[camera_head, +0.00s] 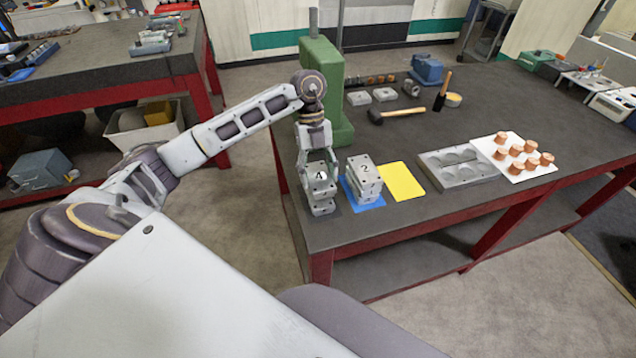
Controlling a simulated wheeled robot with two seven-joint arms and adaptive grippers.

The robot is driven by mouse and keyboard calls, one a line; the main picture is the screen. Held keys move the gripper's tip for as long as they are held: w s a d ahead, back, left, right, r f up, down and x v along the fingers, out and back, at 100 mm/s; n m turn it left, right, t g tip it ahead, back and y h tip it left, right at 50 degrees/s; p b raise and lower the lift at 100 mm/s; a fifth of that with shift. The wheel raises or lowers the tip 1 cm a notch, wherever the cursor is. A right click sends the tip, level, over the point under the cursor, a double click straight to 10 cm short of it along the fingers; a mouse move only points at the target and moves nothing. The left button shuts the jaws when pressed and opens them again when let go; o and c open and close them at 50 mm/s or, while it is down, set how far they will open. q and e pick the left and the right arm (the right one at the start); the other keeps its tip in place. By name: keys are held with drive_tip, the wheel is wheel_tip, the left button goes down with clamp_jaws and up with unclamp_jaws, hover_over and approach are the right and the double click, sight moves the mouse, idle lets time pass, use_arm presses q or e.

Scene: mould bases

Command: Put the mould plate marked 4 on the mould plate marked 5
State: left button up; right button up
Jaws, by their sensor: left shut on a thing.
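The mould plate marked 4 (321,185) is a grey metal block at the near left corner of the dark workbench. My left gripper (318,167) reaches down from above and is shut on it. Grey metal shows just below the plate, and I cannot tell whether the plate rests on it or is held a little above. I cannot make out a number 5 on any plate. A grey mould stack with a plate marked 2 (365,168) on top stands close to the right, on a blue mat (366,205). My right gripper is not in view.
A green machine column (320,85) stands behind my left gripper. A yellow sheet (404,181), a grey mould with round cavities (456,178) and a white sheet (518,176) with several copper-coloured pieces lie to the right. A mallet (395,113) lies further back.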

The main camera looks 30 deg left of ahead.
sight(318, 184)
use_arm(q)
drive_tip(key=shift+f, duration=0.15)
drive_tip(key=shift+f, duration=1.8)
drive_tip(key=shift+f, duration=0.15)
drive_tip(key=o, duration=1.4)
drive_tip(key=shift+b+v, duration=0.35)
drive_tip(key=shift+v, duration=5.75)
drive_tip(key=shift+s+d, duration=0.1)
